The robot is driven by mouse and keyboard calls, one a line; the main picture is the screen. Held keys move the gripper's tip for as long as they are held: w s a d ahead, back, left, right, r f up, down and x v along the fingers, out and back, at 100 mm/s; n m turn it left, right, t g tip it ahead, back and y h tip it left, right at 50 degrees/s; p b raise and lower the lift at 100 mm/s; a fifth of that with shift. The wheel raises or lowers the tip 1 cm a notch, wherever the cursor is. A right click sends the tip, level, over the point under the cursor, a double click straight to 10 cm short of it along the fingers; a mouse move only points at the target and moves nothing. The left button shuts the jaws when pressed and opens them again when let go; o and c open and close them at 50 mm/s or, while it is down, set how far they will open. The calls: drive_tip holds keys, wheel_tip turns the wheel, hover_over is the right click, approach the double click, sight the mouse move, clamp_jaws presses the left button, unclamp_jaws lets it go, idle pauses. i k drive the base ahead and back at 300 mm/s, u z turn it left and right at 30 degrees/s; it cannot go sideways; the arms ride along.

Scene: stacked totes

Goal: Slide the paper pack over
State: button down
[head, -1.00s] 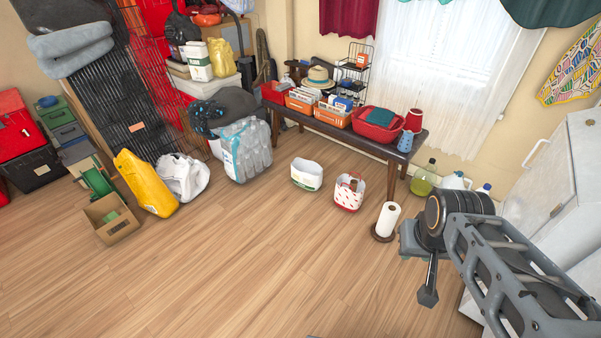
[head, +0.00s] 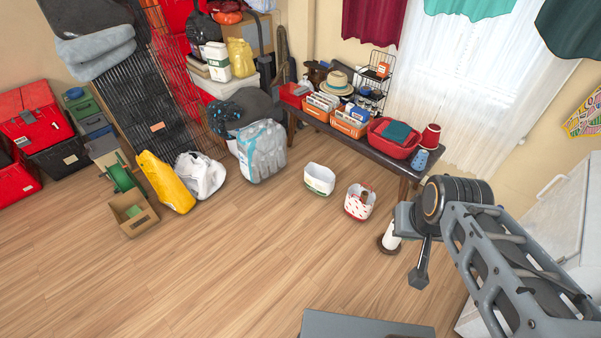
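A white pack with a green label (head: 215,61) stands upright on the stacked totes at the back, beside a yellow bag (head: 241,57). It looks like the paper pack, though its print is too small to read. The pale tote (head: 238,91) beneath them has a flat top. My gripper (head: 419,272) hangs at the end of my arm on the right, above the floor and far from the pack. Its fingers are seen edge-on, so their opening is unclear. I see nothing held in it.
A clear-wrapped bundle (head: 261,152), a white bag (head: 201,175) and a yellow sack (head: 165,182) stand on the floor before the totes. A loaded bench (head: 351,142) runs right of them. Two baskets and a paper roll (head: 390,238) stand nearer. The front floor is clear.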

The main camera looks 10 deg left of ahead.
sight(318, 178)
drive_tip(key=u, duration=0.65)
drive_tip(key=i, duration=2.6)
drive_tip(key=u, duration=0.25)
